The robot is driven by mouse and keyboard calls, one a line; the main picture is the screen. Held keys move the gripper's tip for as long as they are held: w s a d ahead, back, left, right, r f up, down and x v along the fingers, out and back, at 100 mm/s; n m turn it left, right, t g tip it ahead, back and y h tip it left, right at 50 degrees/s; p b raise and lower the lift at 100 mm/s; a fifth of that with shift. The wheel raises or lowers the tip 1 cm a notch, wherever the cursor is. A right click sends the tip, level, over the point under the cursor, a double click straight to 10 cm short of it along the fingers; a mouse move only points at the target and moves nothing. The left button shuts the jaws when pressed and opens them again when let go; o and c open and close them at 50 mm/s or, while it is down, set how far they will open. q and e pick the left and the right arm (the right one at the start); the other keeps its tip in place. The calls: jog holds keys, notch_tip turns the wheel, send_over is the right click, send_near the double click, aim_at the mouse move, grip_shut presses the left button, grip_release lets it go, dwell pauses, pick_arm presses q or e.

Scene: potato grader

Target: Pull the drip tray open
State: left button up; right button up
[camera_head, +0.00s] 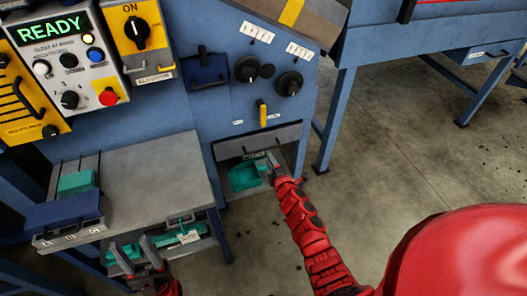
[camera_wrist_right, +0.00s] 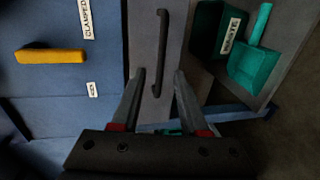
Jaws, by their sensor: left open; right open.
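A grey panel (camera_head: 258,140) sits low on the blue machine, above an open bay; I take it to be the drip tray's front, though no label on it is readable. In the right wrist view the grey panel (camera_wrist_right: 146,50) carries a dark bar handle (camera_wrist_right: 162,40). My right gripper (camera_head: 270,160) is open in front of the bay; in its wrist view the fingers (camera_wrist_right: 159,76) stand either side of the handle's line, and contact cannot be told. My left gripper (camera_head: 132,247) is open at the lower left, by the grey side table.
A dark green bin (camera_wrist_right: 214,30) with a white label and a teal scoop (camera_wrist_right: 252,68) are in the bay. A yellow lever (camera_head: 262,114) is above the panel. The grey table (camera_head: 150,170) stands left, with teal items beneath. Floor at right is clear.

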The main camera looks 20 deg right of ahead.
aim_at(263, 150)
jog(key=shift+b+x, duration=1.5)
jog(key=shift+x, duration=2.15)
grip_shut()
jog(key=shift+f, duration=0.1)
